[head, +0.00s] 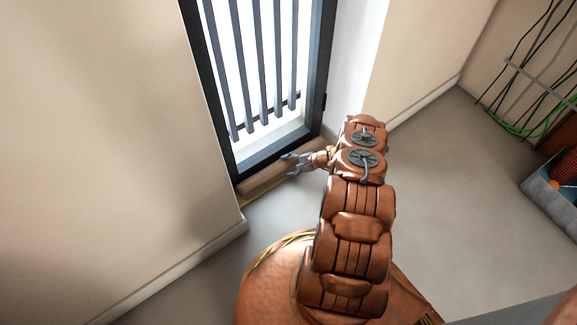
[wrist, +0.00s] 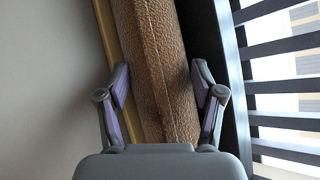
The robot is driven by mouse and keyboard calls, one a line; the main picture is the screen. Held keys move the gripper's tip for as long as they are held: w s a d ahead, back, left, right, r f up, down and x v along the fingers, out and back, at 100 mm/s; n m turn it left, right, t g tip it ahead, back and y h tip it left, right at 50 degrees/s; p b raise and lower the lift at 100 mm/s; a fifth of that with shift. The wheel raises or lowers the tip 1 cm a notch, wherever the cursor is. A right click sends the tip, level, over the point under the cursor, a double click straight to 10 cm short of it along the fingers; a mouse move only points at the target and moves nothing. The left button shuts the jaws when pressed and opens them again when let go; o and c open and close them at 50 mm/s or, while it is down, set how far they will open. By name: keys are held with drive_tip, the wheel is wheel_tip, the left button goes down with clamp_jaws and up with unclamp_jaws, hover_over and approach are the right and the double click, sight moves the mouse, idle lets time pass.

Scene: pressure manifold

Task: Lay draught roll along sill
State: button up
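The draught roll (head: 262,179) is a long brown, leathery cylinder. In the head view it lies low along the foot of the barred window or door, against the dark frame's bottom edge. It fills the middle of the wrist view (wrist: 160,70), running lengthwise. My gripper (head: 290,161) is at the roll's right part in the head view. In the wrist view its fingers (wrist: 160,82) are spread on either side of the roll, with no clear grip on it. A thin tan strip (wrist: 107,32), perhaps the sill edge, runs along the roll's left side.
The dark frame (head: 275,150) with upright bars (head: 250,70) stands behind the roll. A beige wall (head: 100,130) juts forward on the left. Grey floor (head: 450,200) is open on the right. Cables (head: 530,75) and a blue-grey crate (head: 550,190) are at the far right.

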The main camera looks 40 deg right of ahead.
drive_tip(key=o, duration=0.4)
drive_tip(key=shift+o, duration=0.2)
drive_tip(key=shift+d, duration=0.1)
drive_tip(key=v, duration=1.2)
drive_tip(key=shift+s, duration=0.1)
